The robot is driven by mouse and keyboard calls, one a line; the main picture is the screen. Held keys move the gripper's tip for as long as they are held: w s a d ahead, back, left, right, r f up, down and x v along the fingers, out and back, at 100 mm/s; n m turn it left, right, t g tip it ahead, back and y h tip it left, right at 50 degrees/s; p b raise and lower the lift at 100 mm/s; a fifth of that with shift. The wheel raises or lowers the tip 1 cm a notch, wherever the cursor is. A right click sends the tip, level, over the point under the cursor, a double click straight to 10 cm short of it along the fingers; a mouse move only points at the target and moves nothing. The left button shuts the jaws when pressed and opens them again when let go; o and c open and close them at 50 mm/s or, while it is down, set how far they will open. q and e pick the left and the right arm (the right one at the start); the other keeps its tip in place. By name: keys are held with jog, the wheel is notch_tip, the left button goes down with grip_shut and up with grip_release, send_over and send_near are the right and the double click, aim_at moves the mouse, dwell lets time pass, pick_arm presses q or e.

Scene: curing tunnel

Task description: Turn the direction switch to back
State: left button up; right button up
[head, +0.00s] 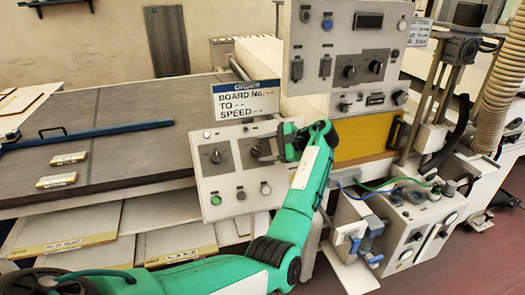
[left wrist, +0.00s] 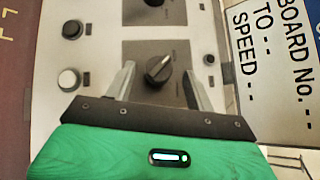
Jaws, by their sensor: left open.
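A light control panel (head: 202,178) at the middle of the head view carries two dark rotary knobs on grey plates. The left knob (head: 216,156) is clear in view. The right knob (head: 257,151) is partly covered by my left gripper (head: 271,148). In the left wrist view this black knob (left wrist: 158,70) sits between the fingertips of my left gripper (left wrist: 159,85), with its white mark toward the upper right. The fingers are open, one on each side, with gaps to the knob. The plate lettering is too small to read. My right gripper is out of view.
An order sign (head: 246,100) stands just above the panel. A green button (head: 215,200) and a white button (head: 265,188) lie below the knobs. A taller control box (head: 345,45) rises behind. A dark conveyor bed (head: 110,120) extends left.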

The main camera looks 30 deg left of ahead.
pick_arm(q)
jog(key=b+v, duration=0.2)
jog(key=v, duration=1)
jog(key=shift+b, duration=0.35)
jog(key=shift+d, duration=0.15)
